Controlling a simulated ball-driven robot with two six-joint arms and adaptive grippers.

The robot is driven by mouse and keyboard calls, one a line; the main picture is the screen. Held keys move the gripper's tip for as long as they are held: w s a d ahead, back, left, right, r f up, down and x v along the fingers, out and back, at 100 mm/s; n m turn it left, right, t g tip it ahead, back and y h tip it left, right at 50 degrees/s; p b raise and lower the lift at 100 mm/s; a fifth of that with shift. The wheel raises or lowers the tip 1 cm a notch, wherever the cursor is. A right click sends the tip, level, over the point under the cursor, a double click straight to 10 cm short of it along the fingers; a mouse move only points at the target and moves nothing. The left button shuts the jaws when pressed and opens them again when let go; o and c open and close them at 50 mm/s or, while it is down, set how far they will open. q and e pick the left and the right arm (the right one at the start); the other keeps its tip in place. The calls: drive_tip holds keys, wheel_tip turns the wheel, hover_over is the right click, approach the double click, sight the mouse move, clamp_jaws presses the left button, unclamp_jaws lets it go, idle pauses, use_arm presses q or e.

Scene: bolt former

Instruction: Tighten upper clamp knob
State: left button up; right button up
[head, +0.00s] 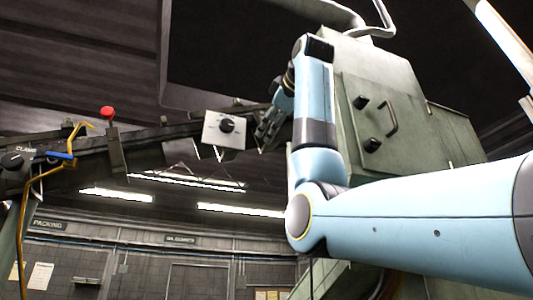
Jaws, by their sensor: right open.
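Two black knobs sit on the grey panel of the machine, an upper knob (361,102) and a lower knob (372,145), with a bar handle between and to the right of them. I cannot tell from the picture which is the upper clamp knob. My right gripper (266,133) hangs from the blue arm, just right of the white plate, left of the machine panel. It is open and holds nothing visible; its fingers are small and partly dark against the rail. My left gripper is not in view.
The machine housing (370,70) fills the upper right. At the left, a box marked CLAMP carries a black knob (12,161) and a blue lever (60,155). A red ball-topped lever (107,112) stands on the long dark rail. A yellow pipe runs down the left.

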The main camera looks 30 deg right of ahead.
drive_tip(key=s+r+t, duration=0.1)
drive_tip(key=s+r, duration=0.3)
drive_tip(key=r, duration=0.2)
drive_tip(key=w+d+m+p, duration=0.2)
drive_tip(key=w+m+p, duration=0.1)
drive_tip(key=w+m, duration=0.5)
drive_tip(key=m, duration=0.3)
drive_tip(key=shift+p, duration=0.4)
drive_tip(key=shift+c, duration=0.2)
